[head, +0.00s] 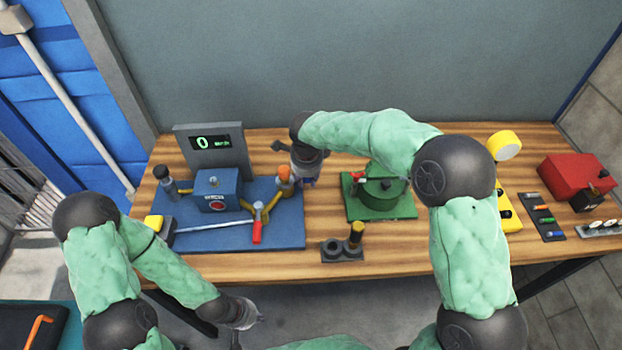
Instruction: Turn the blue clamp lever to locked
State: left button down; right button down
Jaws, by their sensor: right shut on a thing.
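My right gripper (306,179) is above the right part of the blue base plate (282,234). It is shut on a small blue part, the blue clamp lever (308,183), and hides most of it. The lever's angle cannot be made out. An orange-topped post (284,175) stands just left of the gripper. My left gripper (250,326) hangs low in front of the table, away from the objects. It is small and seen at an angle, so its jaw opening is unclear.
The blue plate carries a blue box (217,190) and a red-handled lever (257,229). A grey display (211,150) reading 0 stands behind. A green fixture (380,193) and a dark holder (342,250) are to the right. Bare wood lies between.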

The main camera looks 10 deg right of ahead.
dwell(0.3)
jog(key=c, duration=1)
grip_release()
notch_tip(320, 180, up, 12)
jog(key=s, duration=0.2)
jog(key=shift+s+a, duration=0.2)
jog(key=shift+f, duration=0.15)
